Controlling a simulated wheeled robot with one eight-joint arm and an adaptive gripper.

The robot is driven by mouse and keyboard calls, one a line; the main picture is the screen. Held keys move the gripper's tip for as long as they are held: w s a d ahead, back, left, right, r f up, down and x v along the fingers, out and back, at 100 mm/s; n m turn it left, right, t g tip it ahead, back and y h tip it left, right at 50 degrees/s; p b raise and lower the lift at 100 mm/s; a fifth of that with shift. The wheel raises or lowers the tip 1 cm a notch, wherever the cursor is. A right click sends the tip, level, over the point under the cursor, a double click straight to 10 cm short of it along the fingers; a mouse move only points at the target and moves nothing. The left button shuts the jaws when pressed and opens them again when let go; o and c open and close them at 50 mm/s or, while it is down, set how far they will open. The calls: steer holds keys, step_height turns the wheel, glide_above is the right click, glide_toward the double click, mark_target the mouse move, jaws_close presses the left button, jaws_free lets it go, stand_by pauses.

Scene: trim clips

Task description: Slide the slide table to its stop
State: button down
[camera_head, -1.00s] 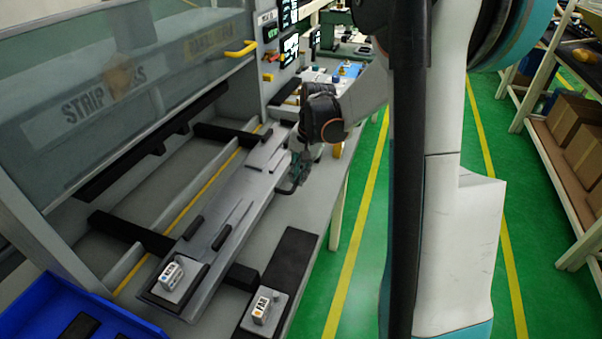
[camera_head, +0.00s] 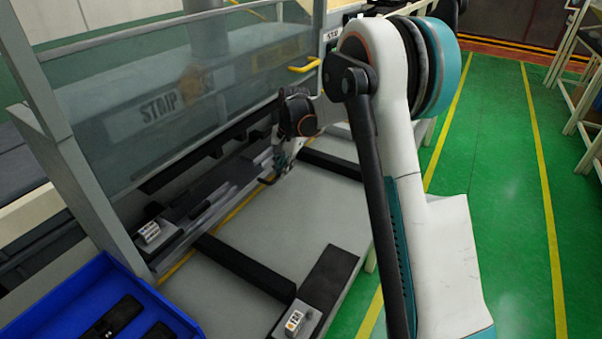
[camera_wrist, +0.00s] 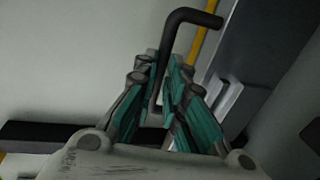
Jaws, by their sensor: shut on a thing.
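The slide table (camera_head: 213,200) is a long grey plate with dark blocks on it, now back under the clear guard, across the black rails. My gripper (camera_head: 279,168) is at the table's near side, toward its far end. In the wrist view my gripper (camera_wrist: 168,92) has its teal-padded fingers shut on a black bent handle (camera_wrist: 184,20), which rises between them and hooks to the right. The slide table (camera_wrist: 262,60) also shows there, to the right of the handle. Whether the table touches a stop is hidden.
Two black rails (camera_head: 245,268) cross the grey bench. A labelled block (camera_head: 296,318) sits on a black strip in front. A blue tray (camera_head: 100,305) with dark parts is at lower left. The clear guard (camera_head: 170,105) hangs above the table. The bench's middle is clear.

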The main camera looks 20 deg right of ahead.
steer(key=shift+w+a, duration=0.55)
steer(key=shift+w, duration=0.2)
steer(key=shift+w+a, duration=0.55)
steer(key=shift+w, duration=0.15)
steer(key=shift+r, duration=0.1)
steer(key=c, duration=1.8)
jaws_free()
steer(key=shift+o, duration=0.7)
steer(key=shift+w+a, duration=0.1)
steer(key=shift+w, duration=0.05)
step_height(320, 180, up, 12)
steer(key=s+d, duration=0.1)
steer(key=s, duration=0.1)
steer(key=shift+d, duration=0.25)
